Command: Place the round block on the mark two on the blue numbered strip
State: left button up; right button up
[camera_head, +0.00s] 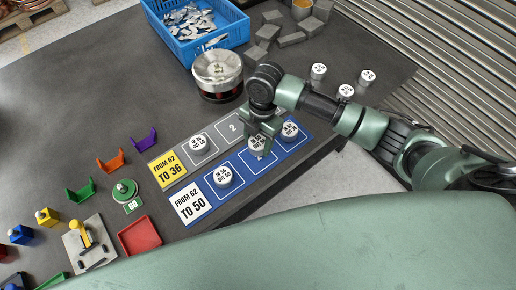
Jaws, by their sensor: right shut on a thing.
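The blue numbered strip (207,188) lies on the dark table, with a white "FROM 62 TO 50" label at its left end. One round block (222,177) sits in its first square and another (290,130) in its last square. My right gripper (260,135) points down over the middle square, shut on a round white-topped block (257,146). I cannot tell whether the held block touches the strip. My left gripper is not in view.
A grey strip with a yellow label (171,174) lies behind, its mark two bare. A metal pot (218,72) and blue crate (185,48) stand farther back. Several round blocks (318,71) stand at right. Coloured brackets and a red tray (139,235) lie at left.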

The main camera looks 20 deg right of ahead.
aim_at(258, 152)
jog(key=shift+w+f, duration=0.1)
jog(key=shift+f, duration=0.65)
notch_tip(258, 152, down, 4)
jog(key=shift+p, duration=0.3)
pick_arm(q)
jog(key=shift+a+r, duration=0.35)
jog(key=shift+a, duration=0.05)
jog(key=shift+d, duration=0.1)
pick_arm(e)
jog(key=shift+f, duration=0.15)
jog(key=o, duration=1.6)
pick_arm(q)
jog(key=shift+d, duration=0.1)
